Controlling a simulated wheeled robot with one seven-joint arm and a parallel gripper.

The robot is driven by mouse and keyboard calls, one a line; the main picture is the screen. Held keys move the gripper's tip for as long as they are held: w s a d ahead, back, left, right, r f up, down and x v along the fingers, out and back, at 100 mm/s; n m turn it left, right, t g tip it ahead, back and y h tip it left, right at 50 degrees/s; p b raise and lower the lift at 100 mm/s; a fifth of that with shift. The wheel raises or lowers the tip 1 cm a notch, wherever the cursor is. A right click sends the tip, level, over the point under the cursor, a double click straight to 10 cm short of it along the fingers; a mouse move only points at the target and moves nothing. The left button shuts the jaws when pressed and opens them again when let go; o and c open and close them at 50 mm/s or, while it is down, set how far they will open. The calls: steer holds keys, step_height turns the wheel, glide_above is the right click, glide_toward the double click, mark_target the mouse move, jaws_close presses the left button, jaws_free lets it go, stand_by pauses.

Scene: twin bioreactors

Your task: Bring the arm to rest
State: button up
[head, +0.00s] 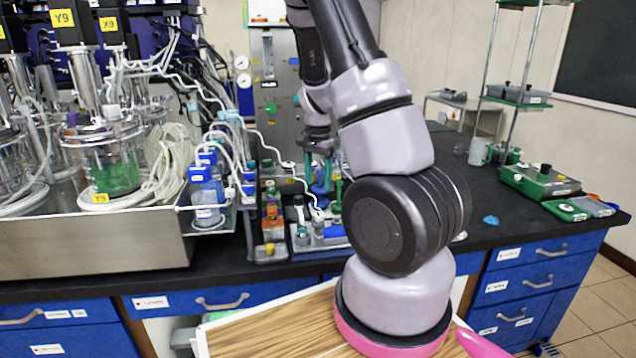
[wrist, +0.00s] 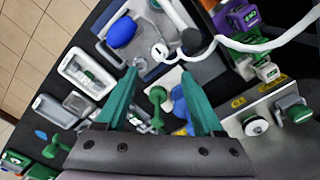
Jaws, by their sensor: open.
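My arm (head: 375,125) rises from my base in the middle of the head view and reaches out over the black bench. My gripper (head: 320,172) hangs at the far end of the arm, above the small equipment on the bench, partly hard to make out there. In the wrist view my gripper (wrist: 158,76) shows two green fingers spread apart, with nothing held between them. A green dumbbell-shaped piece (wrist: 157,100) and a blue piece (wrist: 179,103) show below and between the fingers. Whether the fingers touch anything is not clear.
Glass bioreactor vessels (head: 112,160) with white tubing stand in a steel tray (head: 95,245) at left. Blue-capped bottles (head: 205,190) stand beside it. A white tube (wrist: 255,43) crosses near the gripper.

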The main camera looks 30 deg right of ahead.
steer(key=s+a+r+n+t+y, duration=0.1)
steer(key=s+a+r+n+t, duration=0.2)
steer(key=r, duration=0.6)
steer(key=s+a+r+y, duration=0.1)
steer(key=s+a+r, duration=0.1)
steer(key=a+r, duration=0.45)
steer(key=s+a+r+n+t, duration=0.2)
steer(key=s+r, duration=0.5)
steer(key=s+a+r+n+t, duration=0.1)
steer(key=s+r+n+t, duration=0.1)
steer(key=s+r, duration=0.4)
steer(key=shift+s+a+r+n, duration=0.35)
steer(key=shift+s+n, duration=0.25)
steer(key=shift+s, duration=0.4)
